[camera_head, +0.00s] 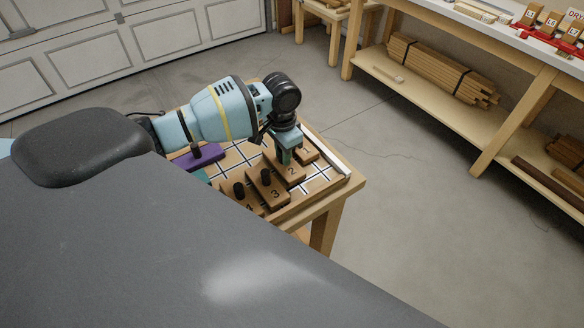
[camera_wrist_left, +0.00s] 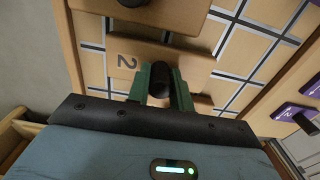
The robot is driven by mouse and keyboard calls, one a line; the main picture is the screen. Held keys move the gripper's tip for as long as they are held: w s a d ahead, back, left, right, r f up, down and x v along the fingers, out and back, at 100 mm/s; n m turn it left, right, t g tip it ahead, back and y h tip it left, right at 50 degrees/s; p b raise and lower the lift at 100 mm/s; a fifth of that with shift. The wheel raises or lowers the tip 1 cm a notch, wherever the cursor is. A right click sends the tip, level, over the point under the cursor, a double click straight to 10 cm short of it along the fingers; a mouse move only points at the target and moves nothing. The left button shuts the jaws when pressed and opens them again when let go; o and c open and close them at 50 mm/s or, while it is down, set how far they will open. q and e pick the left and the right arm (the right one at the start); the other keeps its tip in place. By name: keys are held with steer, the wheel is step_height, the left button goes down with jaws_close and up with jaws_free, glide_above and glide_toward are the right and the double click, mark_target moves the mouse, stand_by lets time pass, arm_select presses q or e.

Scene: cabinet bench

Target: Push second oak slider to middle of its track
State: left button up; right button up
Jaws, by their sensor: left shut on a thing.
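The second oak slider (camera_head: 291,173), marked 2, lies in its track on the board, and it also shows in the left wrist view (camera_wrist_left: 130,62). My left gripper (camera_head: 284,157) points down over it. In the left wrist view its green fingers (camera_wrist_left: 161,92) are shut on the slider's dark round knob (camera_wrist_left: 161,75), one finger on each side. The fingers and the gripper body hide part of the slider. Oak slider 1 (camera_head: 307,153) lies beside it, and oak slider 3 (camera_head: 267,190) lies on its other side. My right gripper is not in view.
A fourth oak slider (camera_head: 238,200) lies nearer me, partly hidden. A purple slider (camera_head: 198,158) with a dark knob lies across the board at the left. A pale rail (camera_head: 331,152) runs along the board's right edge. Open floor lies beyond the table.

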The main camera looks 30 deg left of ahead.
arm_select(q)
steer(key=shift+w+a, duration=0.35)
steer(key=shift+a, duration=0.55)
steer(key=shift+w+a, duration=0.35)
steer(key=shift+a, duration=0.55)
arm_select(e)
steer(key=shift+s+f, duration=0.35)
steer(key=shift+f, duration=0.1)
arm_select(q)
steer(key=o, duration=0.8)
steer(key=shift+c, duration=0.2)
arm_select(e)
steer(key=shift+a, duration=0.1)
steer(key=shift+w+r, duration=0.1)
arm_select(q)
steer(key=shift+r+p, duration=1)
steer(key=shift+r, duration=2.75)
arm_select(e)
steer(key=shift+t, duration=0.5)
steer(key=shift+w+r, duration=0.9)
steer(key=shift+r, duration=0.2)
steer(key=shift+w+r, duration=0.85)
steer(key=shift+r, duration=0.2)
